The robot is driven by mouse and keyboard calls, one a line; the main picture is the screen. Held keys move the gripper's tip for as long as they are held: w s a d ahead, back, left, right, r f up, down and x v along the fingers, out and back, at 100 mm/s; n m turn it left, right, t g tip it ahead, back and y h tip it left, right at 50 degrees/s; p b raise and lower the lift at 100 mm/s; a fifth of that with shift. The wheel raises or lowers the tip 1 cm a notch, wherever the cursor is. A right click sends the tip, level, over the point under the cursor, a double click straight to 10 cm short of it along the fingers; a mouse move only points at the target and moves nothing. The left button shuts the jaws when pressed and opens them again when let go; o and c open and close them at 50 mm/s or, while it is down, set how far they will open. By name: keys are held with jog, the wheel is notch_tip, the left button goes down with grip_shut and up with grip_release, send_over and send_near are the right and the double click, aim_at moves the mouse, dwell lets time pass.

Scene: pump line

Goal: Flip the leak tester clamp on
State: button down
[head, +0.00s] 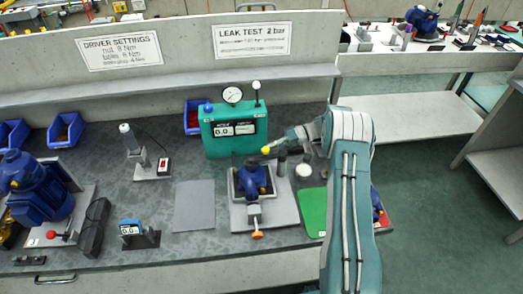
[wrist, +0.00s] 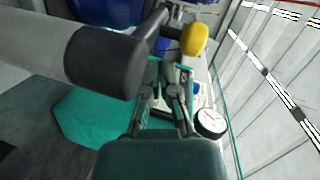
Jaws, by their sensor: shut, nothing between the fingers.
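The teal leak tester (head: 232,132) stands at the back of the bench with a round gauge on top and a display reading 0.0. In front of it a blue pump (head: 252,180) sits in a grey fixture. A yellow knob (head: 266,150), which looks like the clamp's handle end, is at the fixture's back. It also shows large in the wrist view (wrist: 194,40). My gripper (wrist: 165,82) is shut and empty, close to the yellow knob; I cannot tell if they touch. In the head view my gripper (head: 290,142) points left toward the knob. The clamp's base is partly hidden.
A dark-ended grey cylinder (wrist: 105,62) stands close to my fingers in the wrist view. An orange knob (head: 257,235) sticks out at the fixture's front. A green mat (head: 313,211) lies right of the fixture and a grey mat (head: 194,206) left. Blue bins stand behind.

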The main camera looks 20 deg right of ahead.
jog(key=v, duration=0.7)
jog(key=shift+d, duration=0.35)
jog(key=s+a+r+m+h, duration=0.1)
jog(key=s+a+r+h, duration=0.4)
jog(key=r, duration=0.5)
jog(key=s+a+r+m+h, duration=0.1)
jog(key=s+a+r+h, duration=0.2)
jog(key=s+a+r, duration=0.45)
jog(key=s+r+t+h, duration=0.2)
jog(key=s+t+h, duration=0.1)
jog(key=s, duration=0.8)
jog(key=s+a+r+t+h, duration=0.1)
jog(key=s+r+t+h, duration=0.1)
jog(key=s, duration=0.9)
jog(key=shift+a+r+m+t+h, duration=0.15)
jog(key=shift+r+m+t+h, duration=0.25)
jog(key=shift+r+h, duration=0.6)
